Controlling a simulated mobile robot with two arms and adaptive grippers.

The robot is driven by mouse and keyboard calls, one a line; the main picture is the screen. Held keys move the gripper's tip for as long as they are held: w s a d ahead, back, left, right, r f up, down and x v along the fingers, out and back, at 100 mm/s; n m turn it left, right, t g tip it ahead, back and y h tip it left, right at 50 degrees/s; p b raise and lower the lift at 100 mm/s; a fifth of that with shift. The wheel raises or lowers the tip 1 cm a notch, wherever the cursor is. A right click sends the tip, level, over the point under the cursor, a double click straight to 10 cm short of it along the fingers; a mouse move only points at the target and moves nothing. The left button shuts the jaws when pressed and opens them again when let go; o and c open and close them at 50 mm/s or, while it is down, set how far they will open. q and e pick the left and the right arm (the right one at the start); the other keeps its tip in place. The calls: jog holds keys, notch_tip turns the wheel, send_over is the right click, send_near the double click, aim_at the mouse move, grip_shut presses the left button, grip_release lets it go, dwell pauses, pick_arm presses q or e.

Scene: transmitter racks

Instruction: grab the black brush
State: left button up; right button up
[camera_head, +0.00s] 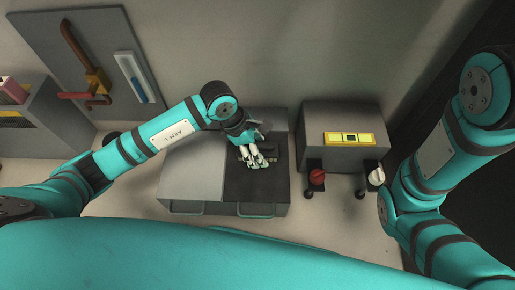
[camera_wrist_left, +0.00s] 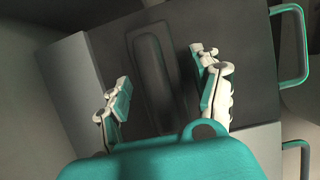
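A long black shape with rounded ends, which looks like the black brush (camera_wrist_left: 152,62), lies on the dark top of a low grey cabinet (camera_head: 190,178). It is hard to make out against that dark surface in the head view. My left gripper (camera_head: 252,160) is above the dark part of the cabinet top. In the left wrist view its two fingers (camera_wrist_left: 165,88) are spread apart, with the black shape between and beyond them. The gripper holds nothing. The near end of the black shape is partly hidden by the gripper body.
A wall panel with copper pipes (camera_head: 97,80) is at left.

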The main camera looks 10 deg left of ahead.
pick_arm(q)
jog(key=c, duration=1.2)
jog(key=shift+r, duration=0.15)
